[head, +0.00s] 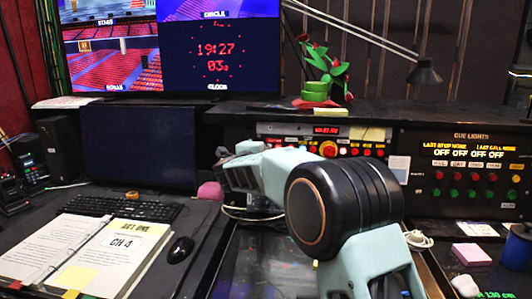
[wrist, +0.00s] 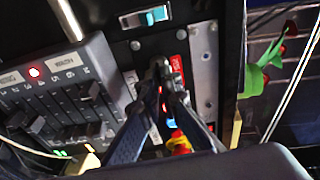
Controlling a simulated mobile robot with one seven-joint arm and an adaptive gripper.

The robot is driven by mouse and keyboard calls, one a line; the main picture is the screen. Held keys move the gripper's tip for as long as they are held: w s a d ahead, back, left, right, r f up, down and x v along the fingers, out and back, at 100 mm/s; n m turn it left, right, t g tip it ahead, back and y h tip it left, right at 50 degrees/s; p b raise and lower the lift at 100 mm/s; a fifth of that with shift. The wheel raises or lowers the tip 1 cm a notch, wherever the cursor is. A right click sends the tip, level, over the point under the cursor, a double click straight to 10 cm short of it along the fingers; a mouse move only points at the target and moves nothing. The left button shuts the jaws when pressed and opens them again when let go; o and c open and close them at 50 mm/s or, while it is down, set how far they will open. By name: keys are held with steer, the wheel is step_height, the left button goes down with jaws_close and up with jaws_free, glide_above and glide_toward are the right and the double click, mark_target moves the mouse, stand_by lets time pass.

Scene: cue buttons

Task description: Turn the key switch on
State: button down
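In the wrist view, the two dark fingers of my gripper (wrist: 163,74) converge at a black panel, their tips close together beside a red label (wrist: 179,68). A small dark part shows at the tips and may be the key switch, but it is too blurred to tell, as is whether the fingers grip it. In the head view, my pale arm reaches to the control panel (head: 357,135), and my gripper (head: 238,172) is partly hidden by the arm's own links.
A slider box (wrist: 68,95) is left of my fingers, and a teal rocker switch (wrist: 146,17) is above them. A red-and-yellow button (wrist: 181,143) shows between the fingers. The head view shows a cue lights panel (head: 468,152), an open binder (head: 90,250) and a keyboard (head: 122,207).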

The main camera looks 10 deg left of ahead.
steer(key=shift+m, duration=0.3)
steer(key=c, duration=2.2)
jaws_free()
steer(key=s, duration=0.4)
steer(key=s+r, duration=0.1)
steer(key=s, duration=0.3)
steer(key=s+a, duration=0.1)
steer(key=s, duration=0.3)
steer(key=shift+a+r, duration=0.1)
steer(key=shift+r, duration=0.25)
steer(key=shift+w, duration=0.15)
